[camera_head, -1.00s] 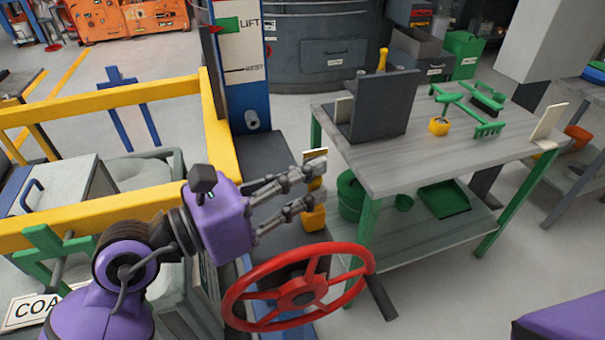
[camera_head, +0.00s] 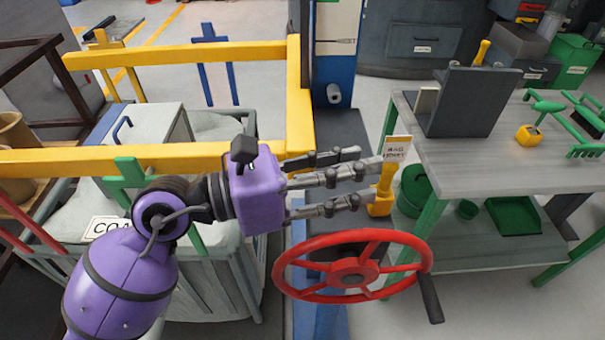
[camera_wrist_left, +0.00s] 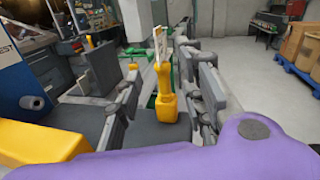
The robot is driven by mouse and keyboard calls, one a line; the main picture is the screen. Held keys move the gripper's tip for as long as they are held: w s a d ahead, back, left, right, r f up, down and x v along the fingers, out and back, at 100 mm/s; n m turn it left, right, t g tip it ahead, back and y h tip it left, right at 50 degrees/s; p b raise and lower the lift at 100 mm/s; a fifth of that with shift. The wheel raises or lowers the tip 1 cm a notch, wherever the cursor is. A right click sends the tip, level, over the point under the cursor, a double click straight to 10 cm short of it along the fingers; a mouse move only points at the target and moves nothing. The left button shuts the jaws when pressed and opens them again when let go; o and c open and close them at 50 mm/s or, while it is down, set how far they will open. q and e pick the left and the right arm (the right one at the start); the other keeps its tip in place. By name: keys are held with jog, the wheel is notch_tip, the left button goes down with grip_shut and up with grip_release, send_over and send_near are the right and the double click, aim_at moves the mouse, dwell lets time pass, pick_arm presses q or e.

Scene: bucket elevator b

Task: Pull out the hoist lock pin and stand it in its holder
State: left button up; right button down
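A yellow upright handle with a pale printed tag at its top (camera_head: 386,183) stands above the red wheel; I take it for the hoist lock pin. It also shows in the left wrist view (camera_wrist_left: 164,92), with a thick yellow block at its lower end. My left gripper (camera_head: 374,181) is open and points right at the handle, its fingertips at or just short of it. In the left wrist view the handle shows between the parted fingers (camera_wrist_left: 163,105); I cannot tell whether they touch it. My right gripper is out of view. I cannot tell which thing is the holder.
A red handwheel (camera_head: 353,280) with a dark crank grip sits just below the gripper. A grey workbench (camera_head: 480,180) with a dark upright panel (camera_head: 465,100) stands to the right; another yellow handle (camera_head: 482,52) shows behind the panel. Yellow rails (camera_head: 170,158) are at left.

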pick_arm(q)
jog(key=v, duration=0.7)
jog(key=shift+a, duration=0.2)
jog(key=shift+s+r, duration=0.1)
